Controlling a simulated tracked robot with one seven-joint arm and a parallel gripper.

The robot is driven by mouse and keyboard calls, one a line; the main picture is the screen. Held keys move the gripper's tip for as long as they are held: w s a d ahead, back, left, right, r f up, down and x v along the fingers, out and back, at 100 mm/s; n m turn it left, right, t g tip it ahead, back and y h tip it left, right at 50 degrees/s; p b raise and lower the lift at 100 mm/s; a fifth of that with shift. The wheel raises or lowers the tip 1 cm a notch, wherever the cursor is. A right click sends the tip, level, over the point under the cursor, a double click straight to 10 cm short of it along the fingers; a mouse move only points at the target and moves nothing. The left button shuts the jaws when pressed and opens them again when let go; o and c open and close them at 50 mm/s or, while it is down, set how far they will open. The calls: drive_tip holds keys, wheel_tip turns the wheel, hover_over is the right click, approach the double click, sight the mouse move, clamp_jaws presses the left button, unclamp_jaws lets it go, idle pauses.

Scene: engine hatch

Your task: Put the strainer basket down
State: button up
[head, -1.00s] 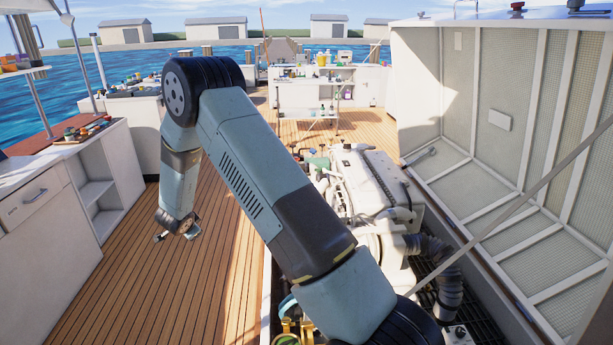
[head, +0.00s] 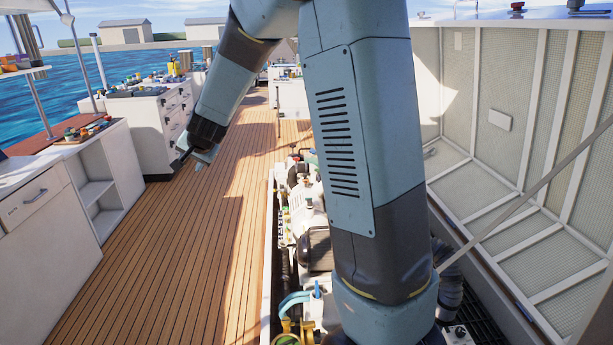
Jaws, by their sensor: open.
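My gripper (head: 193,158) shows in the head view at the end of my raised arm. It is above the wooden deck, left of the open engine hatch. It is open and I see nothing between its fingers. I cannot make out the strainer basket anywhere. My own arm covers much of the engine (head: 308,215) and part of the hatch.
The deck (head: 150,270) is clear on the left. A white cabinet with open shelves (head: 97,190) stands at the left edge. Another white cabinet (head: 165,120) stands beyond my gripper. The raised hatch lid (head: 515,130) and its strut (head: 530,195) bound the right side.

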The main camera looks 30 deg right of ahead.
drive_tip(key=s+d+r+n, duration=0.1)
drive_tip(key=s+d+r, duration=0.15)
drive_tip(key=s, duration=0.35)
drive_tip(key=s+d+r+n+g, duration=0.1)
drive_tip(key=s+d+r+n, duration=0.1)
drive_tip(key=s+r, duration=0.25)
drive_tip(key=s+d+r+n, duration=0.1)
drive_tip(key=s+d+r, duration=0.15)
drive_tip(key=s, duration=0.45)
drive_tip(key=s+d+n+g+h, duration=0.1)
drive_tip(key=s+d, duration=0.3)
drive_tip(key=s, duration=0.6)
drive_tip(key=s+d+n+g+h, duration=0.1)
drive_tip(key=s+d, duration=0.3)
drive_tip(key=s, duration=0.7)
drive_tip(key=shift+s+d+n+h, duration=0.15)
drive_tip(key=shift+n+h, duration=0.25)
drive_tip(key=shift+r, duration=0.1)
